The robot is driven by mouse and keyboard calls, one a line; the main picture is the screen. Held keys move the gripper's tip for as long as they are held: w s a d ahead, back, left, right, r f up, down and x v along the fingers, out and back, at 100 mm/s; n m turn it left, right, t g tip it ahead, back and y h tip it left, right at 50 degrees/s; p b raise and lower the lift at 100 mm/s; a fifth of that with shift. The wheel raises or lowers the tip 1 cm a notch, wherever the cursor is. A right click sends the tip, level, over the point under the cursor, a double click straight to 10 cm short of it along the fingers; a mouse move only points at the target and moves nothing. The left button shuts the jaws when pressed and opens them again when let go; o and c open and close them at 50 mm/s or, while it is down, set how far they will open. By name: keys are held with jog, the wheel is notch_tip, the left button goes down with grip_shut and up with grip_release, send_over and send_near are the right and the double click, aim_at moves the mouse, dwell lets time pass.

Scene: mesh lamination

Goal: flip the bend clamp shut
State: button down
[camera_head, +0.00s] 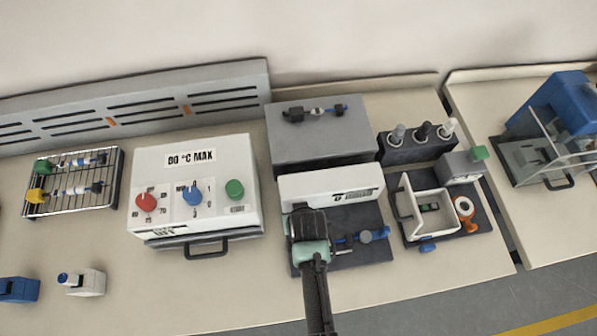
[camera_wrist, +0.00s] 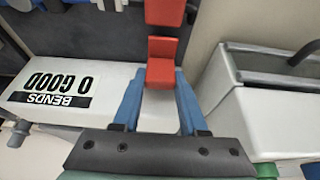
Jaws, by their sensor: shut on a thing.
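The bend station, a dark base (camera_head: 357,219) with a white block (camera_head: 318,186) across its back, stands at the middle of the bench in the head view. My gripper (camera_wrist: 160,78) reaches down at its left side; in the head view my wrist covers the fingers. In the wrist view the two blue fingers are on either side of a red piece (camera_wrist: 162,58), which looks like the bend clamp's handle, and are shut on it. A second red part (camera_wrist: 165,12) shows just beyond it. The clamp's hinge and its full angle are hidden. The white block carries a "BENDS 0 GOOD" label (camera_wrist: 52,91).
A blue-handled tool (camera_head: 362,237) lies on the base just right of my gripper. A white control box (camera_head: 197,185) stands to the left, and a white open bin (camera_head: 420,205) to the right. A grey box (camera_head: 320,137) stands behind.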

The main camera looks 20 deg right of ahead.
jog(key=s, duration=0.2)
jog(key=shift+s+a+r+p, duration=0.1)
jog(key=shift+s+a+p, duration=0.2)
jog(key=shift+a+p, duration=0.1)
jog(key=shift+s+f, duration=0.1)
jog(key=shift+f, duration=0.1)
jog(key=shift+c, duration=2.2)
grip_release()
jog(key=shift+s+r, duration=0.1)
jog(key=shift+r, duration=0.25)
jog(key=v, duration=1.2)
jog(key=shift+r+b, duration=0.2)
jog(key=shift+b, duration=0.2)
